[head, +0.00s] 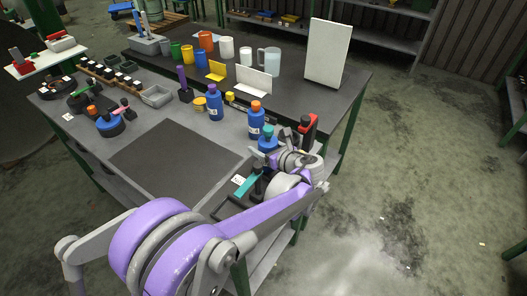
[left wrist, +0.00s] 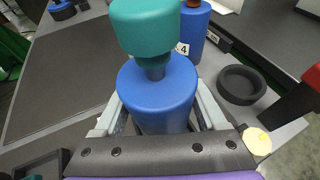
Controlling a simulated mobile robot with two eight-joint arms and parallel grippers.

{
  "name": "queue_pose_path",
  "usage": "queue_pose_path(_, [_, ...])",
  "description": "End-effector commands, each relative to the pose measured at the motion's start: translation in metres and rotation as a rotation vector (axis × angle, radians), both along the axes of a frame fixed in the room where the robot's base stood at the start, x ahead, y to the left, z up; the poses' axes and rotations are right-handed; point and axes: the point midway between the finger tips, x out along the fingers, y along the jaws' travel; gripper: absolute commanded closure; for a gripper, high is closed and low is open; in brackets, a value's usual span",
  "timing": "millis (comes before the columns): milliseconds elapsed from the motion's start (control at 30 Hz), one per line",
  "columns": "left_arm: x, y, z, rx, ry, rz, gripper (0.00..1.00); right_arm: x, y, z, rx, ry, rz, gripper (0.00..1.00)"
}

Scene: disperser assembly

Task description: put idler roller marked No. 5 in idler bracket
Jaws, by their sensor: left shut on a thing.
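My left gripper (head: 270,152) is at the table's right side, shut on a blue cylinder (head: 268,144) with a teal top. In the left wrist view the blue cylinder (left wrist: 155,85) stands upright between the fingers of the left gripper (left wrist: 160,112). No number shows on it, and I cannot tell whether its base touches the table. A blue bottle with an orange cap (head: 256,120) stands just behind; its label reads 4 in the left wrist view (left wrist: 190,30). I cannot identify the idler bracket with certainty. My right gripper is out of view.
An empty black round cup (left wrist: 242,84) sits right of the held cylinder. A red and black upright part (head: 308,126) stands beyond it. Another blue bottle (head: 214,105) stands farther back left. A dark mat (head: 172,160) lies clear. A teal part (head: 246,184) lies near the front edge.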

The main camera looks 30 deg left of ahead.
Motion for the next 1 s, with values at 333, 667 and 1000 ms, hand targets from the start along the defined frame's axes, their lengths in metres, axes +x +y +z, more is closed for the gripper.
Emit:
queue_pose_path(333, [0.0,0.0,-0.018,0.001,-0.001,0.0,0.93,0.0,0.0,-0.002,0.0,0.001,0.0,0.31])
queue_pose_path(667, [0.0,0.0,-0.021,0.0,0.0,0.0,0.0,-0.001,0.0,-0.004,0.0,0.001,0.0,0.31])
queue_pose_path(1000, [-0.003,-0.007,-0.015,0.0,0.0,-0.002,0.0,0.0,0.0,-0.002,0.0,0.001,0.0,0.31])
